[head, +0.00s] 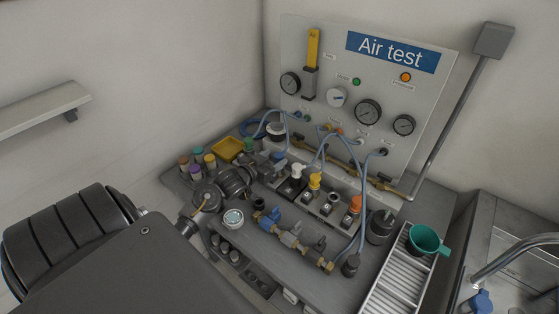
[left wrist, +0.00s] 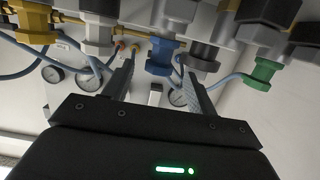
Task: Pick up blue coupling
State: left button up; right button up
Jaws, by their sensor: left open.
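The blue coupling (left wrist: 160,57) stands in a row of fittings in the left wrist view. My left gripper (left wrist: 156,66) is open, with one finger on each side of the coupling in the picture. Its fingertips overlap the row there, and I cannot tell whether they touch the coupling. In the head view the left gripper's fingers are hard to make out among the dark parts. My right gripper is not in view.
Blue hoses loop around the fittings. An Air test panel (head: 350,90) rises behind. A green funnel (head: 425,239) stands at right.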

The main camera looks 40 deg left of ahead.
aim_at(282, 154)
pick_arm(q)
jog(key=shift+w+r, duration=0.1)
jog(key=shift+w, duration=0.3)
jog(key=w, duration=0.2)
jog(key=w+f+p, duration=0.1)
jog(key=w, duration=0.1)
jog(key=shift+w+d+f, duration=0.1)
jog(key=shift+w, duration=0.05)
